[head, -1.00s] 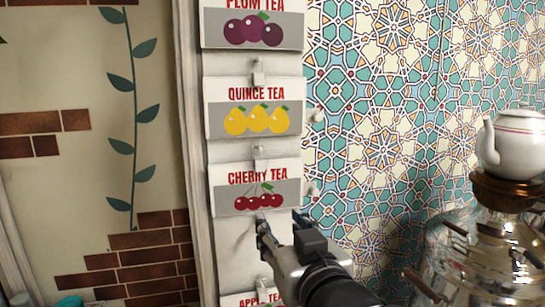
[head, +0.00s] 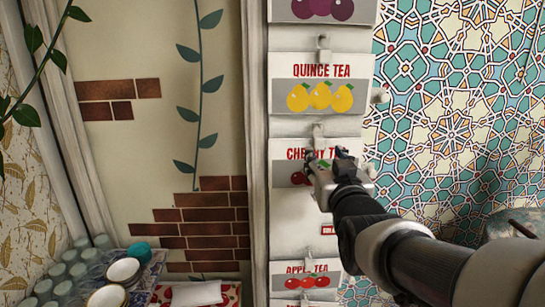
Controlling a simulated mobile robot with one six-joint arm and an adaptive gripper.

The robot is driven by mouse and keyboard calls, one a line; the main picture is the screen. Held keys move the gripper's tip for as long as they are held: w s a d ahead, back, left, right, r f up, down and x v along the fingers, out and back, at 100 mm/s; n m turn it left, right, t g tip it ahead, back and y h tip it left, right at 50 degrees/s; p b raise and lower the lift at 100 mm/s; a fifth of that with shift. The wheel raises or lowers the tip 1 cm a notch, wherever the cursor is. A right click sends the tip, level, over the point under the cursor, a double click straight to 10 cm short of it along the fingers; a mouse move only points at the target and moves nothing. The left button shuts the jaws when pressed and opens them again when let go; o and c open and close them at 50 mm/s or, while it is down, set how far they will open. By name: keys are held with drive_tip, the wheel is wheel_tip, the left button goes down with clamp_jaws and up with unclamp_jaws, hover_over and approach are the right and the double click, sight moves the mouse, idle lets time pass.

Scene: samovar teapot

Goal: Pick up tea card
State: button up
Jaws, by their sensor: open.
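Tea cards hang in a column on a white board. The quince tea card (head: 320,94) shows three yellow fruits. Below it the cherry tea card (head: 284,173) is partly hidden behind my gripper (head: 328,156). The apple tea card (head: 307,280) hangs lower down, and the bottom of a card with purple fruit (head: 322,10) shows at the top. My gripper is open, with its fingertips in front of the cherry tea card. I cannot tell whether they touch it. Nothing is visible held in it.
Small hooks stick out of the board, such as one above the quince card (head: 323,43). At the lower left stand several glasses (head: 62,270), white bowls (head: 122,271) and a teal round item (head: 139,252). A tiled wall (head: 455,60) is on the right.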

sight(320, 150)
drive_tip(key=shift+w+r+p, duration=0.1)
drive_tip(key=shift+w+p, duration=0.25)
drive_tip(key=shift+w, duration=0.25)
drive_tip(key=w+p, duration=0.1)
drive_tip(key=w, duration=0.3)
drive_tip(key=shift+w, duration=0.1)
drive_tip(key=shift+s, duration=0.2)
drive_tip(key=shift+c, duration=0.3)
clamp_jaws()
